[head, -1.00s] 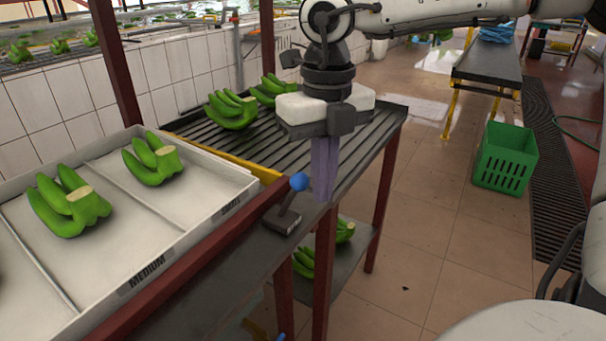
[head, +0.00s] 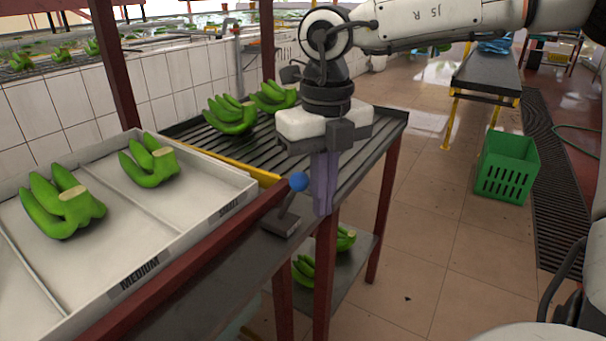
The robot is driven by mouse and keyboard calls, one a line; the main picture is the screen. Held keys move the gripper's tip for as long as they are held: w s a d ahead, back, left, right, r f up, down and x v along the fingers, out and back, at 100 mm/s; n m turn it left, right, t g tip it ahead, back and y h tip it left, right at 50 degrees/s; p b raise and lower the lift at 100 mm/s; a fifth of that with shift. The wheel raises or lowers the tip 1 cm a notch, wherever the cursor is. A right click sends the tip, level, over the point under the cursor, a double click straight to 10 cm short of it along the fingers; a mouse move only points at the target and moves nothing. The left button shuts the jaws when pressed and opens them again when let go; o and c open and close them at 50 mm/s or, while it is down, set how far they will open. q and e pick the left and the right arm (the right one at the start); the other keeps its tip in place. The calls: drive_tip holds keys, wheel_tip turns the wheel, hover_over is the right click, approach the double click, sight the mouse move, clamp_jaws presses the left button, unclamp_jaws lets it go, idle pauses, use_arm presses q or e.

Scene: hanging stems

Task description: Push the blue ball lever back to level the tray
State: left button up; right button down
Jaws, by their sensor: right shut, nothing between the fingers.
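The blue ball lever (head: 298,181) stands on a small dark base at the table's front edge, tilted to the upper right. My right gripper (head: 323,205) points straight down just right of the blue ball, its fingers shut and empty. I cannot tell whether the fingers touch the ball. The white tray (head: 190,232) is at the left, with a divider and labels reading MEDIUM and SMALL. It holds a banana cluster (head: 62,204) and a smaller one (head: 149,163). My left gripper is not in view.
A slatted rack (head: 365,135) with banana clusters (head: 231,114) lies behind my right gripper. More bananas (head: 305,268) sit on a lower shelf. A red rail (head: 190,262) runs along the tray's front. A green crate (head: 507,168) stands on the open floor at right.

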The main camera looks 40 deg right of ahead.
sight(297, 188)
drive_tip(key=shift+w+a+p, duration=0.1)
drive_tip(key=shift+w+a, duration=0.1)
drive_tip(key=shift+w, duration=0.55)
drive_tip(key=shift+w+a+p, duration=0.1)
drive_tip(key=shift+w+a, duration=0.15)
drive_tip(key=shift+w, duration=0.5)
drive_tip(key=shift+w+a+p, duration=0.1)
drive_tip(key=shift+w+a, duration=0.1)
drive_tip(key=shift+w, duration=0.55)
drive_tip(key=shift+w+a+r+p, duration=0.1)
drive_tip(key=shift+w+a+p, duration=0.2)
drive_tip(key=shift+w, duration=0.75)
drive_tip(key=shift+w+a+p, duration=0.15)
drive_tip(key=shift+w+a, duration=0.1)
drive_tip(key=shift+w, duration=0.75)
drive_tip(key=shift+s, duration=0.1)
drive_tip(key=shift+s+d+b, duration=0.1)
drive_tip(key=shift+s+b, duration=0.05)
drive_tip(key=shift+b, duration=0.15)
drive_tip(key=shift+s, duration=0.3)
wheel_tip(297, 188, up, 10)
drive_tip(key=p, duration=0.6)
drive_tip(key=shift+p, duration=0.4)
